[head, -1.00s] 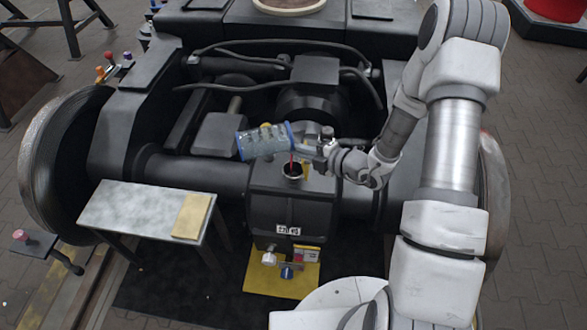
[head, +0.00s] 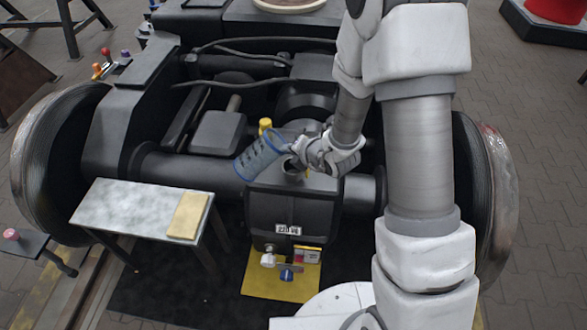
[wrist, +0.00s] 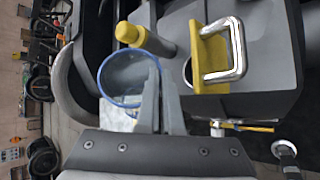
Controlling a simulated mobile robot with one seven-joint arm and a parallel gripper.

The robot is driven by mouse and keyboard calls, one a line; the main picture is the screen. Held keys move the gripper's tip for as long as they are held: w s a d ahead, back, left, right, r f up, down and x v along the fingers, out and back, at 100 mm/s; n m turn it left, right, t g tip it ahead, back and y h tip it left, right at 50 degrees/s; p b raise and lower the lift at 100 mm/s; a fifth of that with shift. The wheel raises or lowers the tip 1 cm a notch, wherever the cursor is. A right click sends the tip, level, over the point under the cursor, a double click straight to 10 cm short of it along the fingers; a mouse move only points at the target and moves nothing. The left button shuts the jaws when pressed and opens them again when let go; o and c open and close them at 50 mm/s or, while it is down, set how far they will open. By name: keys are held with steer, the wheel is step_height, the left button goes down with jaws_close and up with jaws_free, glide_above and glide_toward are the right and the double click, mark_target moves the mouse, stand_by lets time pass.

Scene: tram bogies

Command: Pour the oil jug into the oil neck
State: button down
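The oil jug (head: 258,158) is a clear, ribbed container with a blue rim. It leans with its base down to the left and its mouth up toward the right. My gripper (head: 288,150) is shut on its mouth-side edge; the exact grip is partly hidden. In the wrist view the jug (wrist: 128,80) shows its round blue rim beside the close-set fingers (wrist: 164,80), and no red oil shows inside. The oil neck (head: 292,166) is a round opening on top of the dark gearbox (head: 290,205), just right of and below the jug, partly covered by my gripper. No stream shows.
A yellow-capped post (head: 265,125) stands close behind the jug. In the wrist view a yellow bracket with a metal handle (wrist: 222,50) rises beside the neck. A grey table (head: 140,205) with a yellow pad (head: 188,215) stands at left.

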mark_target(269, 149)
steer(key=shift+a+f+n+h+b, duration=0.25)
steer(key=shift+a+n+h+b, duration=0.45)
steer(key=shift+b, duration=0.85)
steer(key=b, duration=0.2)
steer(key=shift+s+a+r+h+b, duration=0.1)
steer(key=shift+r+h+b, duration=0.1)
steer(key=shift+h+b, duration=0.15)
steer(key=shift+a+r+b, duration=0.15)
steer(key=shift+b, duration=0.15)
steer(key=shift+s+a+r+h+b, duration=0.15)
steer(key=shift+a+r+h+b, duration=0.15)
steer(key=shift+b, duration=0.3)
steer(key=shift+a+r+n+h, duration=0.15)
steer(key=shift+a+n+h, duration=0.15)
steer(key=shift+a+h, duration=0.05)
steer(key=shift+s+a+r+n+t+h+p, duration=0.2)
steer(key=shift+a+h+p, duration=0.15)
steer(key=shift+a+p, duration=0.2)
steer(key=shift+s+a+r+n+t+h+p, duration=0.1)
steer(key=shift+a+r+n+h+p, duration=0.1)
steer(key=shift+a+h+p, duration=0.3)
steer(key=shift+s+a+r+n+t+h+p, duration=0.15)
steer(key=shift+a+n+t+h+p, duration=0.2)
steer(key=shift+a+n+h, duration=0.55)
